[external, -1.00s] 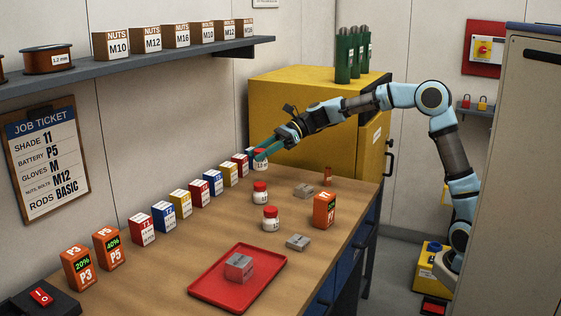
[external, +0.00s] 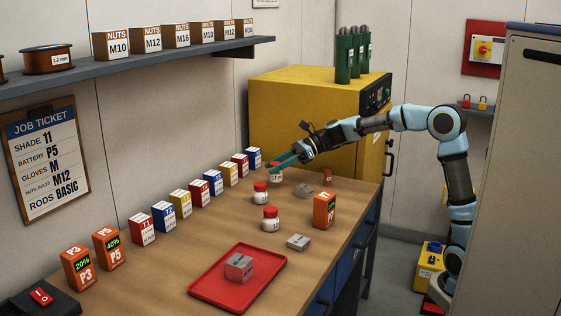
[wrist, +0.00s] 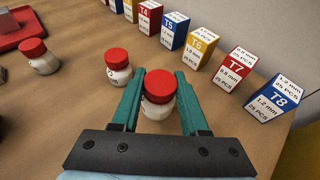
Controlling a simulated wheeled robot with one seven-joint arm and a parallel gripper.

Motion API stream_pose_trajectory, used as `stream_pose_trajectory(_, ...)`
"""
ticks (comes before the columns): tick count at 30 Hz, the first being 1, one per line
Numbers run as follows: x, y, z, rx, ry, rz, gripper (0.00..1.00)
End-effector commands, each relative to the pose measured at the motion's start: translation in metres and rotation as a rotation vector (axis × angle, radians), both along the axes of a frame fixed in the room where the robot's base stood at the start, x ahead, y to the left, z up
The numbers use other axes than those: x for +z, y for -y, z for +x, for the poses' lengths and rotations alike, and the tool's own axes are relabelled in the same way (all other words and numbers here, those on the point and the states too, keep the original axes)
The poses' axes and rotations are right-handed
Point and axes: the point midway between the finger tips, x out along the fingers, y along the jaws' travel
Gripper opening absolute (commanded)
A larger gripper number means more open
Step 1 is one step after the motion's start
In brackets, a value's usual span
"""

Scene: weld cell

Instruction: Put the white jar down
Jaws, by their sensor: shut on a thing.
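A white jar with a red lid (external: 276,177) is between the green fingers of my gripper (external: 272,167), toward the far end of the workbench. My gripper is shut on it. In the wrist view the jar (wrist: 159,98) stands upright between the fingertips (wrist: 158,92). Its lower part is partly hidden, and I cannot tell whether its base touches the bench. Two similar red-lidded jars stand nearer on the bench, one closer (external: 261,193) and one farther (external: 270,219) from my gripper.
A row of labelled boxes (external: 180,204) stands along the wall side of the workbench (external: 190,255). A red tray (external: 205,289) holds a grey block. A yellow cabinet (external: 300,110) stands behind.

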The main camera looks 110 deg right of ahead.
Motion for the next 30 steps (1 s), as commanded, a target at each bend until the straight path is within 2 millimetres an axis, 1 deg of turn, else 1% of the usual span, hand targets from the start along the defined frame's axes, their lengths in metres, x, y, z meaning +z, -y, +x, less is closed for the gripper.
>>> stream_pose_trajectory(1, -0.011, 0.000, 0.000, -0.001, -0.001, 0.003, 0.00)
stream_pose_trajectory(3, -0.021, 0.000, 0.000, 0.001, -0.001, 0.004, 0.00)
stream_pose_trajectory(5, -0.027, 0.000, 0.000, 0.001, 0.000, 0.004, 0.00)
stream_pose_trajectory(13, -0.027, 0.000, 0.000, 0.001, 0.000, 0.000, 0.00)
stream_pose_trajectory(17, -0.031, 0.000, 0.000, 0.001, 0.000, 0.000, 0.00)
stream_pose_trajectory(18, -0.030, 0.000, 0.000, 0.001, 0.000, -0.001, 0.49)
stream_pose_trajectory(25, -0.030, 0.000, 0.000, 0.001, 0.000, 0.000, 0.74)
stream_pose_trajectory(30, -0.030, 0.000, 0.000, 0.001, 0.000, 0.000, 0.74)
